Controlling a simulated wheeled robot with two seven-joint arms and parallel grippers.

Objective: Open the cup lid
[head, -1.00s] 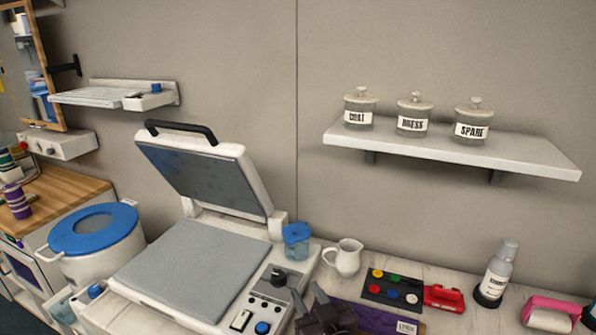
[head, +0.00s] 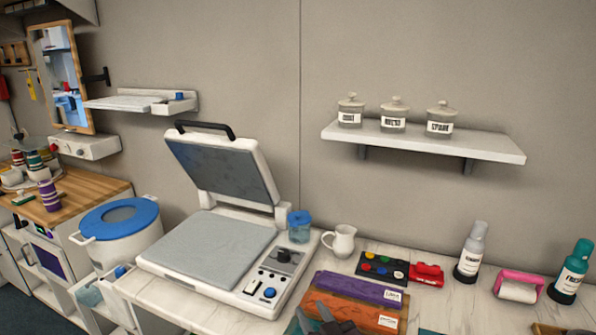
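A clear bluish cup (head: 299,235) with a blue lid (head: 299,217) stands upright just behind the right rear part of the heat press. The lid appears closed on it. My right gripper (head: 312,312) is at the bottom edge, well in front of the cup and apart from it. Its two dark fingers appear spread with nothing between them; its lower part is cut off by the frame. My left gripper is not in view.
The open heat press (head: 215,245) is left of the cup. A white pitcher (head: 340,241), a paint palette (head: 382,267) and purple (head: 355,288) and orange (head: 352,313) packs lie to the right. Bottles (head: 471,253) stand farther right. A shelf (head: 430,140) with jars hangs above.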

